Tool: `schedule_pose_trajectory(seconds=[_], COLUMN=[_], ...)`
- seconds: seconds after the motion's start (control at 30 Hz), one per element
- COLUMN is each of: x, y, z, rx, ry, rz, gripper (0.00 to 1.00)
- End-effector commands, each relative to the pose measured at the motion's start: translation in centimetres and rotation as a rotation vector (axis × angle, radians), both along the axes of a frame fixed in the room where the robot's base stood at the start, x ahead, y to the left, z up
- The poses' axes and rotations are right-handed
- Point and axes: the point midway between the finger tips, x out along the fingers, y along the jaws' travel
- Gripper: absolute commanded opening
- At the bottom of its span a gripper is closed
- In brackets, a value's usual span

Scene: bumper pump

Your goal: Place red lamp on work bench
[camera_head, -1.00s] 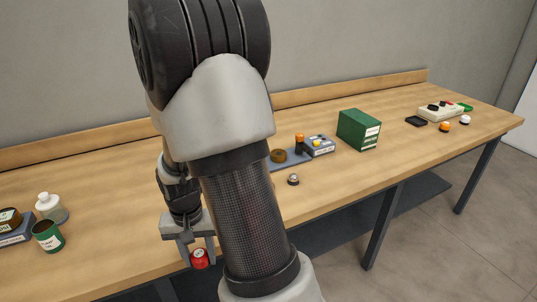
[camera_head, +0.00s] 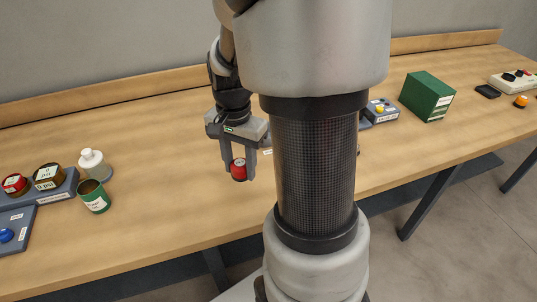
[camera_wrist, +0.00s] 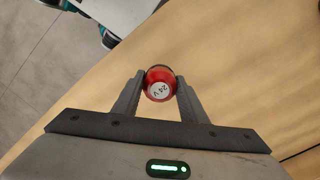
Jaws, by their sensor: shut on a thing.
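The red lamp (camera_head: 238,170) is a small round red piece with a dark base and a pale label. My gripper (camera_head: 239,168) is shut on it, fingers pointing down, and holds it over the middle of the work bench (camera_head: 150,225). In the wrist view, the red lamp (camera_wrist: 160,84) sits between the two fingertips with its "24 V" label facing the camera. Bare wood lies behind it there. I cannot tell whether the lamp touches the bench top or hangs a little above it.
A white bottle (camera_head: 95,164) and a green cup (camera_head: 93,196) stand left of my gripper. Blue-grey trays (camera_head: 15,230) with round parts lie at far left. A green box (camera_head: 427,97) stands at right. Bare wood surrounds my gripper on the left and front.

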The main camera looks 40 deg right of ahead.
Motion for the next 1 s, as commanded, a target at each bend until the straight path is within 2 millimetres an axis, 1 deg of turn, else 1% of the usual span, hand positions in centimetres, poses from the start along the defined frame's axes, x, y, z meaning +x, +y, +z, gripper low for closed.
schedule_pose_trajectory(seconds=[0.03,0.2,0.47,0.63,0.7,0.9,1.0], x=[-0.1,-0.2,-0.1,-0.1,-0.1,0.0,0.0], y=[0.0,0.0,0.0,0.0,0.0,0.0,0.0], z=[-1.2,-4.4,-6.5,-9.0,-9.4,-9.3,-9.7], rx=[0.002,0.002,0.001,0.001,0.001,0.000,0.000], ry=[0.005,0.005,0.003,0.004,0.003,0.000,0.001], rz=[0.000,0.000,0.001,0.001,0.001,0.001,0.001], gripper=[0.15,0.15,0.15,0.15,0.15,0.15,0.15])
